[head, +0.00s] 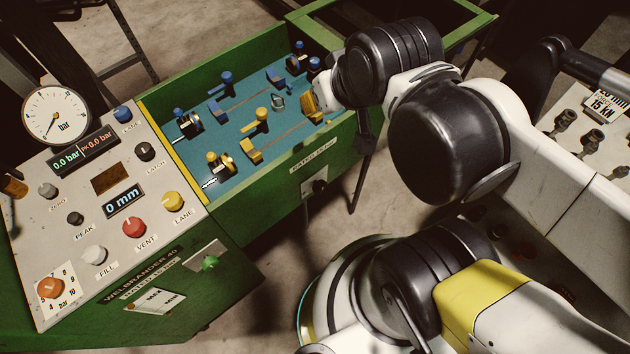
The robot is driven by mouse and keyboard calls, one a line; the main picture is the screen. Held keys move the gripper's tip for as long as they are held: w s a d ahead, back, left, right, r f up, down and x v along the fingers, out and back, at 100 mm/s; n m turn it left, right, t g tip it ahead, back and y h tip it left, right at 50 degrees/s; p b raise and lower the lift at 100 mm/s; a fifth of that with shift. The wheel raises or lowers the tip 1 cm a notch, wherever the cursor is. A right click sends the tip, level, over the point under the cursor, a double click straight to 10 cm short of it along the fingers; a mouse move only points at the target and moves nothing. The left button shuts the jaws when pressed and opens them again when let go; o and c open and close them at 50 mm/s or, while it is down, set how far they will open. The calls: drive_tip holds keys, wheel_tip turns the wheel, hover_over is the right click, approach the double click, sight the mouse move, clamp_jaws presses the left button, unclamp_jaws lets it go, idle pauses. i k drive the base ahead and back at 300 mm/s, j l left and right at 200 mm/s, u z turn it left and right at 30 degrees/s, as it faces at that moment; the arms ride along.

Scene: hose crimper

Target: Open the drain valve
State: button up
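No label that I can read says drain. A small dark valve-like fitting (316,187) sits on a pale plate low on the green trough's front side, below a white label strip. A green knob (209,263) sits on a separate pale plate on the front of the control cabinet. I cannot tell from the picture which one is the drain valve, nor its position. My arm reaches in from the right, and its wrist is over the trough's right part. A dark part under the wrist may be my gripper (366,128); its fingers cannot be made out. Nothing seems to touch either fitting.
The control panel (125,178) at left carries several coloured knobs, digital displays and a round pressure gauge (56,115). The green trough (275,197) holds blue and yellow clamps on a teal bed. Another panel stands at far right.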

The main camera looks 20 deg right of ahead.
sight(319, 186)
drive_tip(key=k+l+u, duration=0.1)
drive_tip(key=k+l, duration=0.15)
drive_tip(key=k, duration=0.2)
drive_tip(key=k+l+u, duration=0.15)
drive_tip(key=k, duration=0.25)
drive_tip(key=k+l+u, duration=0.1)
drive_tip(key=k+l, duration=0.2)
drive_tip(key=k, duration=0.15)
drive_tip(key=k+l+u, duration=0.15)
drive_tip(key=k, duration=0.3)
